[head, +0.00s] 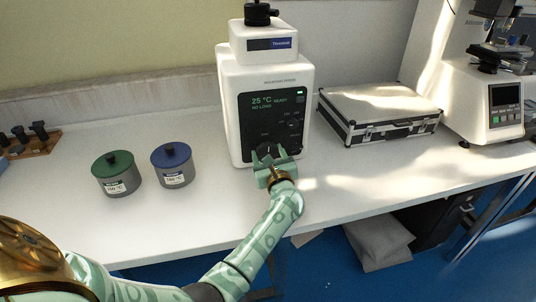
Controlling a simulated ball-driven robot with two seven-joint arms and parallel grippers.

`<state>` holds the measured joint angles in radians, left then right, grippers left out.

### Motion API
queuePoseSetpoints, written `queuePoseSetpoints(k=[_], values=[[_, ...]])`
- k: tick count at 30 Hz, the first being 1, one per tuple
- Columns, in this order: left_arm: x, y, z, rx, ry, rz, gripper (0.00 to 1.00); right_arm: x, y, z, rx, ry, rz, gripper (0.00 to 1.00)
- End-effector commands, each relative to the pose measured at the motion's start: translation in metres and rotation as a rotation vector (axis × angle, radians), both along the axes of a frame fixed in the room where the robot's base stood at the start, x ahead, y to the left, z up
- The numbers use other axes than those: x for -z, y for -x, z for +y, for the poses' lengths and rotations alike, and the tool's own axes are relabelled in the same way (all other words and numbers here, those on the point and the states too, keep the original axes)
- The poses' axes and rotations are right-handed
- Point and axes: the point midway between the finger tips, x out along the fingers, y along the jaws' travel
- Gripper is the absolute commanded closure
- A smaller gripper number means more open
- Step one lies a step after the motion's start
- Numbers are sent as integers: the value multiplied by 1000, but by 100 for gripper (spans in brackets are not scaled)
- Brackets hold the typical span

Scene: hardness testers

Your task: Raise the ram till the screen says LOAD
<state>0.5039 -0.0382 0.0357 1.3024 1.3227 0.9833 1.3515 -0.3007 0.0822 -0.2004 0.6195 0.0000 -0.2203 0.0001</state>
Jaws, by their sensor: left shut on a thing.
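The white mounting press (231,90) stands at the back middle of the bench. Its dark front panel has a screen (273,100) with green text that reads 25 °C, READY, and NO LOAD below. A dark control (267,150) sits low on the panel. My left gripper (266,163) is at this control and shut on it; the fingers partly hide it, so its exact shape cannot be told. The ram itself cannot be made out. My right gripper is not in view.
A green-lidded pot (115,180) and a blue-lidded pot (173,170) stand left of the press. A silver case (379,108) lies to its right, with a white tester (478,95) beyond. Dark tools in a wooden rack (34,146) are far left. The front bench is clear.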

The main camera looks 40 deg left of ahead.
Motion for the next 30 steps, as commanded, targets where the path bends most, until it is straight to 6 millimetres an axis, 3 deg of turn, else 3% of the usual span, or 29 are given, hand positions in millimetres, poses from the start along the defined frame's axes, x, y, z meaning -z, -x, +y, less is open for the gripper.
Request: queuePoseSetpoints(k=[30], values=[[-1, -3, -3, 2, -599, 701, 62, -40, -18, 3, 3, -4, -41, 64]])
